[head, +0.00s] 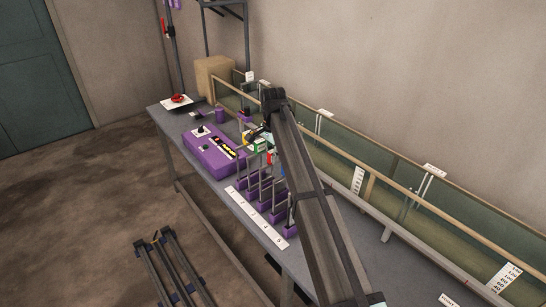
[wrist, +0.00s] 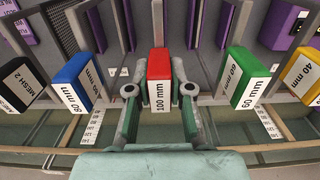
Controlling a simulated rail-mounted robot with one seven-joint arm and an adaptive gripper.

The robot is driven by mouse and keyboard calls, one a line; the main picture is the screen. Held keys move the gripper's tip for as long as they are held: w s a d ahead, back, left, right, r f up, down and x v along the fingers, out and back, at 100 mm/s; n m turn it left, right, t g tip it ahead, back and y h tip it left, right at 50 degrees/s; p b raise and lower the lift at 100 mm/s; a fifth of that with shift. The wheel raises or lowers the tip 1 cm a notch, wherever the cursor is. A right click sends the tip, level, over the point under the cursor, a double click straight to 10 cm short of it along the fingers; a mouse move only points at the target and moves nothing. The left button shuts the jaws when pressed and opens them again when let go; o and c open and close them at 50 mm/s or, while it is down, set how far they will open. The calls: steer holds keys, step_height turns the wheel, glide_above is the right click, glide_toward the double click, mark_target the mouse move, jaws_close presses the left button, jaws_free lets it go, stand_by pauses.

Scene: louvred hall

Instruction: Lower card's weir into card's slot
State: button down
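A weir with a red handle marked "100 mm" (wrist: 159,66) is in the middle of the wrist view, with a grey plate running back from it. In the head view a small red piece (head: 269,158) shows beside my arm, which hides most of the gripper. Other weirs stand either side: blue "80 mm" (wrist: 78,83), green "60 mm" (wrist: 246,76), yellow "40 mm" (wrist: 304,75) and black "MESH 2" (wrist: 17,86). I cannot make out the card's text.
Purple slotted holders (head: 264,205) stand in a row behind a numbered white strip (head: 257,218). A purple control box (head: 211,154) is on the bench to their left. A long glass-sided channel (head: 397,195) with wooden rails runs along the wall.

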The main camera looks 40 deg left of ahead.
steer(key=shift+r, duration=0.2)
steer(key=shift+r+p, duration=1.2)
steer(key=shift+r, duration=1.15)
steer(key=shift+r+p, duration=1.15)
steer(key=shift+r, duration=1.35)
steer(key=shift+r+p, duration=1.15)
steer(key=shift+r, duration=1.45)
